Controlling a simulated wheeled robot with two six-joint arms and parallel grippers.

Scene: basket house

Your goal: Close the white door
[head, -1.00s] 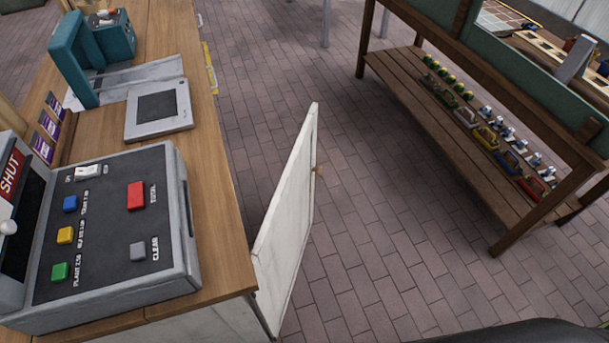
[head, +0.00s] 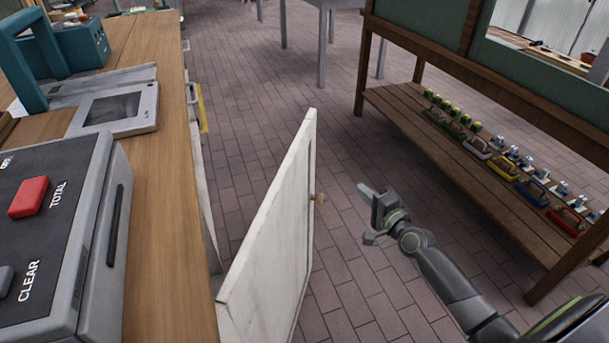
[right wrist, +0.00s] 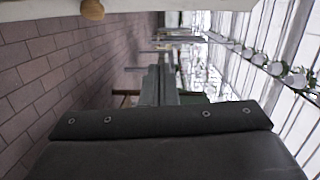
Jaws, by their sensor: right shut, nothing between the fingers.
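The white door (head: 272,235) stands open in the head view, swung out from the wooden counter into the aisle. A small round wooden knob (head: 320,198) is on its right face near the far edge. My right gripper (head: 366,212) is shut and empty, to the right of the door and apart from it. In the right wrist view the knob (right wrist: 93,10) shows at the top left, with a pale strip of the door (right wrist: 150,5) along the top edge. My left gripper is not in view.
The wooden counter (head: 165,190) with a grey cash register (head: 95,260) is on the left. A wooden shelf rack (head: 400,112) with several small tools and bottles stands on the right. The brick floor (head: 335,150) between is clear.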

